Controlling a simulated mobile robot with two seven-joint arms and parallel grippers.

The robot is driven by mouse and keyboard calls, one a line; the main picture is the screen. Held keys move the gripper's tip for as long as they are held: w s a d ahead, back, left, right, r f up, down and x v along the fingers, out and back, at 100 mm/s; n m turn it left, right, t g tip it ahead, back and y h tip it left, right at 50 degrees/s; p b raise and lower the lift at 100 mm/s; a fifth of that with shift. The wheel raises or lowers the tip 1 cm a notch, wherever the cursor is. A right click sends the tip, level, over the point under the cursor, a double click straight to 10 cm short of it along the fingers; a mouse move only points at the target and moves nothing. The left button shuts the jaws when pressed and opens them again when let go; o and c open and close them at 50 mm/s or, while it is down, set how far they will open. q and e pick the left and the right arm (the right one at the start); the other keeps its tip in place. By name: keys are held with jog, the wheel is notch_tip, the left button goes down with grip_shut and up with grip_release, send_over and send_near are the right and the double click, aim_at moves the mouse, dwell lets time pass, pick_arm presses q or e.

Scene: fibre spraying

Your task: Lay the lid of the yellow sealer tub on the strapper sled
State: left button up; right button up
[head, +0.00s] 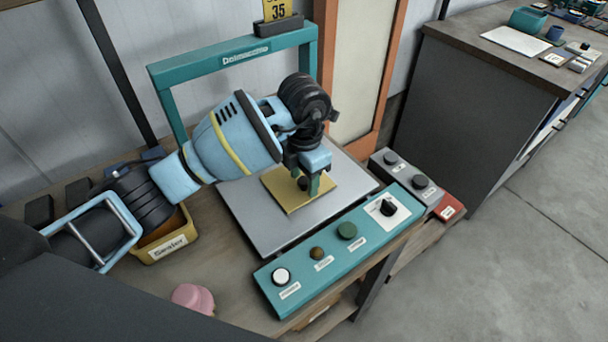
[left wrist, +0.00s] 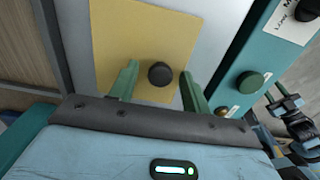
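The lid (head: 283,198) is a flat yellow square with a black knob. It lies on the grey plate of the strapper sled (head: 258,238), under the teal arch. My left gripper (head: 313,187) is above the lid with its fingers on either side of the knob. In the left wrist view the lid (left wrist: 120,35) is below the green fingers (left wrist: 160,90), which are apart with gaps to the knob. The yellow sealer tub (head: 166,250) stands open at the left, partly hidden by my arm. Blue and black parts at the wrist view's right edge look like my right arm.
The teal arch (head: 236,57) stands behind the plate. A teal control panel (head: 335,252) with several knobs runs along its front right, with a grey box (head: 408,178) beyond. A pink object (head: 193,298) lies at the front. A dark cabinet (head: 480,100) stands at the right.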

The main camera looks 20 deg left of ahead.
aim_at(304, 181)
pick_arm(q)
notch_tip(304, 181, up, 12)
jog(key=p, duration=0.1)
jog(key=shift+r, duration=0.2)
dwell(0.4)
jog(key=shift+f, duration=0.1)
dwell(0.4)
